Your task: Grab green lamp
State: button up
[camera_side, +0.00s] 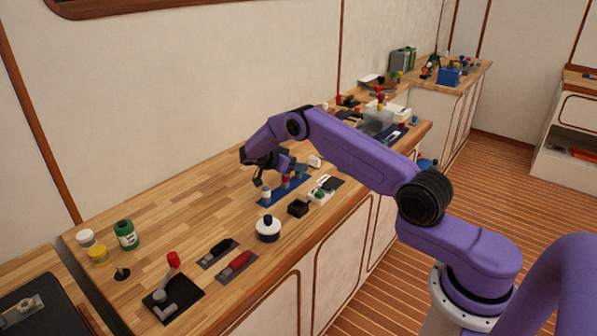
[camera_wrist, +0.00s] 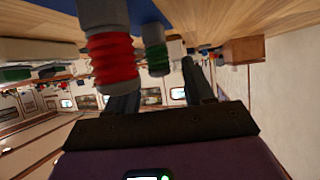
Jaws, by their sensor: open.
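The green lamp (camera_wrist: 154,60), a grey cylinder with a green ribbed band, shows in the wrist view between the lines of my two fingers, ahead of the jaws. A lamp with a red ribbed band (camera_wrist: 110,58) stands nearer and to the left, close to the left finger. In the side view the red lamp (camera_side: 286,182) and a whitish lamp (camera_side: 266,194) stand on a blue strip (camera_side: 276,198). I cannot make out the green lamp there; my gripper may hide it. My gripper (camera_side: 270,172) is open and low over the strip; it also shows in the wrist view (camera_wrist: 162,88).
A black block (camera_side: 298,208) and a white pot with a dark knob (camera_side: 268,230) stand in front of the strip. A green jar (camera_side: 125,236) and a red-knobbed lever (camera_side: 173,262) are at the left. Clear boxes (camera_side: 378,120) stand farther back. The bench's back left is bare.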

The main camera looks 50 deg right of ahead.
jog(key=shift+x, duration=0.8)
grip_shut()
jog(key=shift+r, duration=0.1)
